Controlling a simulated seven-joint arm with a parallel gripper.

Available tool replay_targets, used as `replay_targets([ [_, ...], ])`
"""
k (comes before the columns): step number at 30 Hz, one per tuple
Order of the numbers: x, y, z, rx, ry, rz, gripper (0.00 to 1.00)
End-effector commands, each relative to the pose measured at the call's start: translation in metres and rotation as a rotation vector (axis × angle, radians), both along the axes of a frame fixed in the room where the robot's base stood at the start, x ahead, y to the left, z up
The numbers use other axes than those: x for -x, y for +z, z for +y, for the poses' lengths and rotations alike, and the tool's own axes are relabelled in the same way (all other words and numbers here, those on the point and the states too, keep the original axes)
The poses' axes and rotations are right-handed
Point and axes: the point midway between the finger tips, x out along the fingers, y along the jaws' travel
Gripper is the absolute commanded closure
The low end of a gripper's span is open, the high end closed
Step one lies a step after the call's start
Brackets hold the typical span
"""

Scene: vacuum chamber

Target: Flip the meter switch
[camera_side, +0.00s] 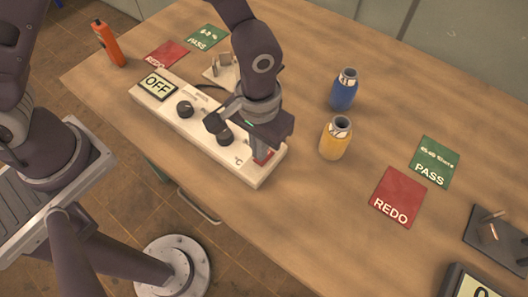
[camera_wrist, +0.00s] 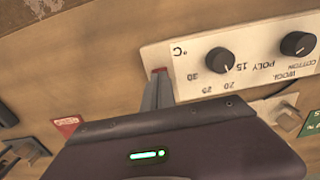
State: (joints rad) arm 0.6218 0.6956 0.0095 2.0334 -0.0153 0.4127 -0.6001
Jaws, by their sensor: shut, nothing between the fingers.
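The meter is a long white box (camera_side: 207,140) on the wooden table, with an "OFF" display (camera_side: 158,85) at its left end and two black knobs. A red switch (camera_side: 264,158) is at its right end, partly hidden by my gripper. In the wrist view the white panel (camera_wrist: 190,80) shows "°C" and numbers around a knob, and a bit of the red switch (camera_wrist: 159,70) shows at the fingertips. My gripper (camera_side: 258,151) is shut and empty, pointing down at the switch. I cannot tell whether the fingertips touch it.
A blue bottle (camera_side: 344,90) and a yellow bottle (camera_side: 335,138) stand right of my arm. Red "REDO" (camera_side: 397,197) and green "PASS" (camera_side: 435,162) cards lie farther right. An orange object (camera_side: 108,43) stands at the far left. The table between the meter and right cards is mostly clear.

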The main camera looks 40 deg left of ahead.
Motion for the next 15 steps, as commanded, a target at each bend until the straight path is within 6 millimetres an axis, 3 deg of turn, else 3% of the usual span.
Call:
replay_targets([
  [15, 0.0001, -0.0074, 0.0000, -0.001, 0.000, 0.001, 1.00],
])
